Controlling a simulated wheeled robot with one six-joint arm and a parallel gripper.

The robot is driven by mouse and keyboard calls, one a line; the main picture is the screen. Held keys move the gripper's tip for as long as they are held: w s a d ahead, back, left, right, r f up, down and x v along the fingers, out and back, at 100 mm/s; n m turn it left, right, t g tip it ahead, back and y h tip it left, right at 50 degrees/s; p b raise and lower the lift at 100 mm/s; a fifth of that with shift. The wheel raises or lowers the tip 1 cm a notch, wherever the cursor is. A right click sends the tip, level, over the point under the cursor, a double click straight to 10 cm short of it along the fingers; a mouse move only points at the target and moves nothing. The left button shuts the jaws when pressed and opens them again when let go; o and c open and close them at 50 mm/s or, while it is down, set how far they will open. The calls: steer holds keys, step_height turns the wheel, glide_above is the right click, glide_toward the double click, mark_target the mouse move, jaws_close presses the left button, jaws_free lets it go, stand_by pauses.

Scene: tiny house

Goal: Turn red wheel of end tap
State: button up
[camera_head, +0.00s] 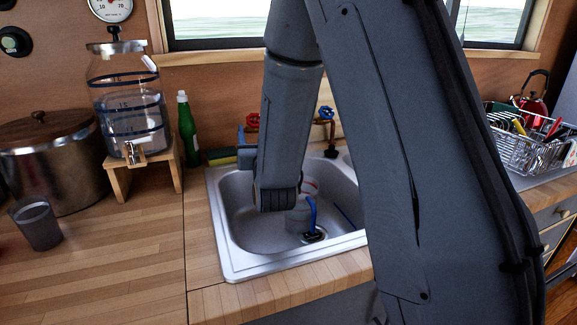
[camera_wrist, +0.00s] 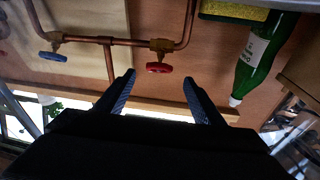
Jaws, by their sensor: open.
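The red wheel (camera_head: 252,120) of the tap sits on copper pipework at the wall behind the sink. In the wrist view, which looks upside down, the red wheel (camera_wrist: 158,68) is on a brass valve at the end of a horizontal copper pipe (camera_wrist: 105,40). My gripper (camera_wrist: 160,78) is open and empty. Its two fingers point toward the red wheel, which shows between and just beyond the fingertips, apparently apart from them. A blue wheel (camera_head: 326,112) is on the other tap and also shows in the wrist view (camera_wrist: 53,57). My arm hides the fingers in the head view.
A metal sink (camera_head: 240,240) lies below my arm. A green bottle (camera_head: 188,132) and a sponge (camera_head: 222,157) are close to the taps on the left. A glass dispenser (camera_head: 128,100) and pot (camera_head: 52,160) stand farther left. A dish rack (camera_head: 530,145) is at right.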

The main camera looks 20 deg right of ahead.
mark_target(257, 123)
steer(key=shift+w+d+r+n+g+y+p, duration=0.1)
steer(key=shift+w+d+n+g+y+p, duration=0.15)
steer(key=shift+w+n+y+p, duration=0.8)
steer(key=shift+w+d+r+n+g+y+p, duration=0.15)
steer(key=shift+w+n+g+y+p, duration=0.3)
steer(key=shift+w+p, duration=1.1)
steer(key=shift+w+d+r+n+g+y+p, duration=0.1)
steer(key=shift+w+d+n+y+p, duration=0.1)
steer(key=shift+w+n+y+p, duration=0.85)
steer(key=shift+w+h, duration=0.25)
steer(key=c, duration=1)
steer(key=shift+m, duration=0.25)
steer(key=shift+c, duration=0.2)
